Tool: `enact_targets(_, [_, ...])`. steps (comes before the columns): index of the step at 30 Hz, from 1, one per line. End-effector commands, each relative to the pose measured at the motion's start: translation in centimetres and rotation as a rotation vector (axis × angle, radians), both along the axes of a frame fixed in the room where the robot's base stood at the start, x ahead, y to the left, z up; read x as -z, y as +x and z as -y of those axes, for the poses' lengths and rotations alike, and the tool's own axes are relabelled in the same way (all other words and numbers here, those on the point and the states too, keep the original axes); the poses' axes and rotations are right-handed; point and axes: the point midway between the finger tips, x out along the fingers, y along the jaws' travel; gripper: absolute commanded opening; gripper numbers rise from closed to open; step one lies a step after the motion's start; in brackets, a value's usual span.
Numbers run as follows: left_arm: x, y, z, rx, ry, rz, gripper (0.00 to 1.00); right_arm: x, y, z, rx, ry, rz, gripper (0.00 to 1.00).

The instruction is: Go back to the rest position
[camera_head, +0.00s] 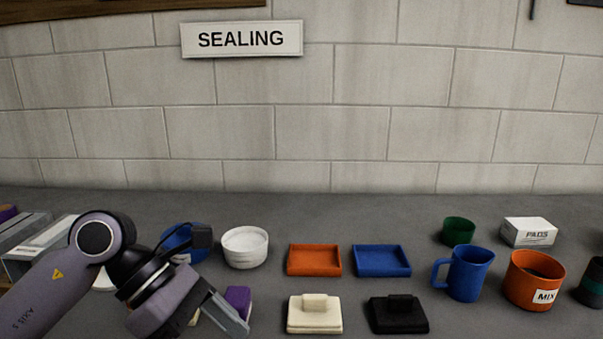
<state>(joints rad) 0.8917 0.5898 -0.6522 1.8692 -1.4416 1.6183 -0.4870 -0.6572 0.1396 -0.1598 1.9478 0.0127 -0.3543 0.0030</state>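My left gripper (222,314) comes in low at the left of the head view, above the near part of the grey bench (380,220). One grey finger shows clearly, pointing down and right. The other finger is not clear, so I cannot tell the opening. A purple thing (238,298) shows just behind the finger, and I cannot tell whether they touch. My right gripper is not in view.
An orange tray (314,260) and a blue tray (382,260) stand mid-bench, behind a cream block (314,314) and a black block (398,315). A white bowl (245,248) is left; a blue mug (468,274), orange MIX pot (531,280) and PADS box (528,232) are right.

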Motion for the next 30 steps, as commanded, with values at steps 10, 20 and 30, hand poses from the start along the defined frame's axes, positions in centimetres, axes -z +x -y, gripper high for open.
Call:
enact_targets(10, [-3.0,-2.7,6.7,-0.235,-0.714,-0.605,0.95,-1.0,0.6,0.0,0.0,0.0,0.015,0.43])
enact_targets(20, [-1.4,2.5,2.8,-0.738,-1.288,-1.335,0.95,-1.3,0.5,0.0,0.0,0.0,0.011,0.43])
enact_targets(30, [14.7,2.8,-5.9,-1.5,-1.659,-2.104,0.95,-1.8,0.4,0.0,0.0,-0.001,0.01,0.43])
